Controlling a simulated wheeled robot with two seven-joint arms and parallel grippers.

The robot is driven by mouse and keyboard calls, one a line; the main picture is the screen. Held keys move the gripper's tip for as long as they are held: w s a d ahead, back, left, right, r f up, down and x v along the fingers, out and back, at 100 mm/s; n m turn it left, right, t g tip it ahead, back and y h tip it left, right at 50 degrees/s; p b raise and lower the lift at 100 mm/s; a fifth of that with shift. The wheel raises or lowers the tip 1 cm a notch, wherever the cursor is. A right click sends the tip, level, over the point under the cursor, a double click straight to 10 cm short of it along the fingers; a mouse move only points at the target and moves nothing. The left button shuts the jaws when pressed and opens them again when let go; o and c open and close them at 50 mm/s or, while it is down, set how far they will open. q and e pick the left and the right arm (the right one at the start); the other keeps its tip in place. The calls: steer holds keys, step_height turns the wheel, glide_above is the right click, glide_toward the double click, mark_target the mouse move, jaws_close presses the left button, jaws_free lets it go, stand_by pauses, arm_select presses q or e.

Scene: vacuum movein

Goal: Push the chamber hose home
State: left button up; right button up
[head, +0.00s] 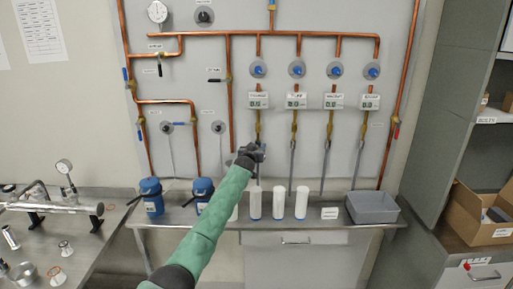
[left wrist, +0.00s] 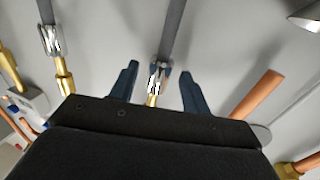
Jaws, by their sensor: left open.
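Several grey hoses hang below brass fittings on the wall panel. The small labels over them are too blurred to tell which is the chamber hose. My left gripper (head: 251,152) is at the leftmost hose (head: 258,169), just under its brass fitting (head: 258,128), and hides the joint in the head view. In the left wrist view my left gripper (left wrist: 159,72) is open, one dark finger on each side of the silver hose end (left wrist: 157,77). That end meets a brass stem (left wrist: 152,100); whether it is fully seated cannot be told. My right gripper is out of view.
A neighbouring hose end (left wrist: 53,40) is close on the left in the wrist view, and a copper pipe (left wrist: 257,94) on the right. Below are white cylinders (head: 279,202), blue-lidded containers (head: 151,196) and a grey bin (head: 372,208) on the shelf.

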arm_select(q)
steer(key=shift+s+r, duration=0.1)
steer(key=shift+r, duration=0.05)
steer(key=shift+c, duration=0.7)
jaws_close()
step_height(320, 180, up, 4)
steer(key=shift+p, duration=0.35)
steer(key=shift+r, duration=0.1)
steer(key=shift+c, duration=0.4)
jaws_free()
steer(key=shift+o, duration=1.1)
steer(key=shift+s+a+f, duration=0.1)
steer(key=shift+s+f, duration=0.15)
steer(key=shift+f, duration=0.05)
steer(key=b, duration=0.3)
glide_toward(256, 139)
steer(key=shift+s+d+r, duration=0.1)
steer(key=shift+d+r, duration=0.35)
steer(key=shift+r, duration=0.3)
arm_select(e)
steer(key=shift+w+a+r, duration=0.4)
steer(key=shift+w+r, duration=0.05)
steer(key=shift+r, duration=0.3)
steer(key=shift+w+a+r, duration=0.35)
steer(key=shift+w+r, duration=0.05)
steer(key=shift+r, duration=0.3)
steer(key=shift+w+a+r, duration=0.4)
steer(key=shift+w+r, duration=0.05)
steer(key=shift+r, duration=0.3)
